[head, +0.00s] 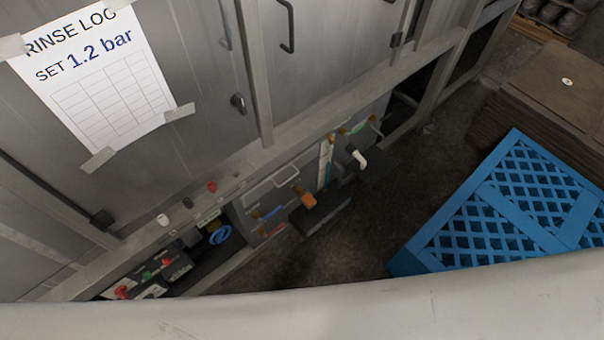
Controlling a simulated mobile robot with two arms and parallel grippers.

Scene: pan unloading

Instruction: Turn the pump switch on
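No part is clearly recognisable as the pump switch. A dark control box (178,271) with small red and green parts sits low at the lower left of the head view, under the cabinet ledge. Its labels are too small to read. Neither of my grippers is in view.
A grey metal cabinet with a taped paper sheet (105,85) reading "SET 1.2 bar" fills the upper left. An orange handle (304,197) and a white-tipped lever (358,158) stick out low down. A blue pallet (480,215) lies right, near stacked brown sheets (550,85).

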